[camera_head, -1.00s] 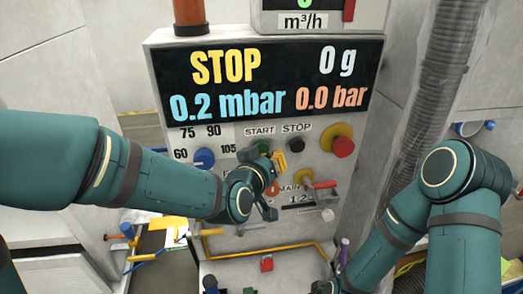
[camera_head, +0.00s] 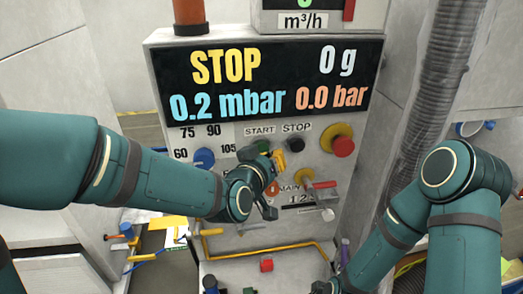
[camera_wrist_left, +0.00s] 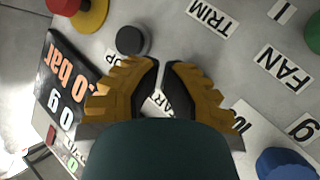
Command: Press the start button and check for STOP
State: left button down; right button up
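The display (camera_head: 270,85) reads STOP in yellow, 0 g, 0.2 mbar and 0.0 bar. Below it are the START label (camera_head: 259,130) and the STOP label (camera_head: 296,127), with the black stop button (camera_head: 296,145) under the latter; that button also shows in the left wrist view (camera_wrist_left: 132,40). My left gripper (camera_wrist_left: 163,75) is close in front of the panel below the START label, its yellow fingers almost together with nothing held. The start button is hidden by my gripper, and contact cannot be told. My right gripper (camera_head: 330,286) is low at the bottom edge, mostly cut off.
A red knob on a yellow base (camera_head: 343,146) is right of the stop button. A blue dial (camera_head: 204,158) is left of my left gripper. A main switch with a red handle (camera_head: 324,184) is below. A ribbed hose (camera_head: 430,110) runs down the right.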

pick_arm(q)
jog(key=shift+w, duration=0.35)
jog(key=shift+w+a+b, duration=0.15)
jog(key=shift+w+b, duration=0.3)
jog(key=shift+b, duration=0.05)
dwell(0.6)
jog(key=shift+s, duration=0.1)
dwell(0.4)
jog(key=shift+s, duration=0.75)
jog(key=shift+d, duration=0.2)
jog(key=shift+s+d, duration=0.25)
jog(key=shift+s, duration=1)
jog(key=shift+s+d, duration=0.2)
jog(key=shift+s, duration=1.05)
